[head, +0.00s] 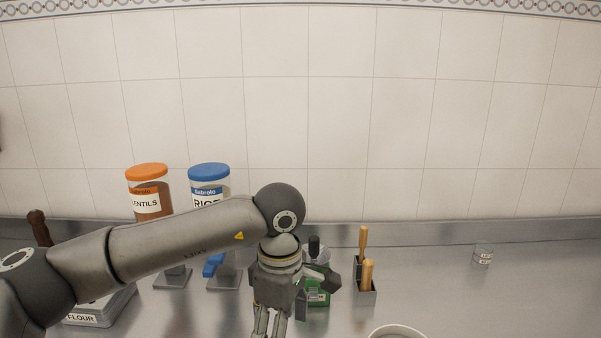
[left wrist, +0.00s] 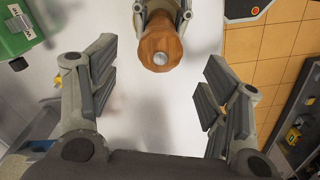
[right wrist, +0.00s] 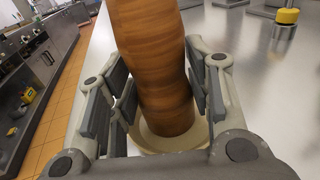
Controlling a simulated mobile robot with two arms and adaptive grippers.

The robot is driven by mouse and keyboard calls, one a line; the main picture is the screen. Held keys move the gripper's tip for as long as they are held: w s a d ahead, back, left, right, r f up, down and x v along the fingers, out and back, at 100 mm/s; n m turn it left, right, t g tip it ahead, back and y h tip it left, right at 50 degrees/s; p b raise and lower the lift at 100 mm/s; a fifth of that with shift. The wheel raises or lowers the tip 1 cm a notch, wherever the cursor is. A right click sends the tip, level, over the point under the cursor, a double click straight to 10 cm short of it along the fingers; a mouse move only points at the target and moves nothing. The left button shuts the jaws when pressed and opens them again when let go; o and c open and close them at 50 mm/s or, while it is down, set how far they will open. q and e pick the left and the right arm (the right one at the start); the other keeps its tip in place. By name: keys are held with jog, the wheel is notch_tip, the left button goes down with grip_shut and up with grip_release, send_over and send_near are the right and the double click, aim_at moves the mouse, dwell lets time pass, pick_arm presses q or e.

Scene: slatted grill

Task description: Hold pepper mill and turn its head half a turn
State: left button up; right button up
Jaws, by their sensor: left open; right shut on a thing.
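The pepper mill is a tall brown wooden body (right wrist: 155,45) with a rounded head. In the left wrist view its head (left wrist: 162,38), topped by a silver knob, shows near the top middle. My right gripper (right wrist: 158,78) is shut on the mill body, one finger on each side. My left gripper (left wrist: 158,85) is open and empty. Its fingers are spread, and the mill head lies ahead of the gap between them, apart from both. In the head view my left gripper (head: 268,318) points down at the lower middle. I cannot make out the mill or my right gripper there.
A cream round dish (right wrist: 180,142) shows below the mill. A green box (head: 319,297) and a holder with wooden handles (head: 366,285) stand behind and right of my left gripper. Lentils (head: 148,190) and rice (head: 209,180) jars stand behind my arm. The right counter is mostly clear.

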jog(key=o, duration=1.2)
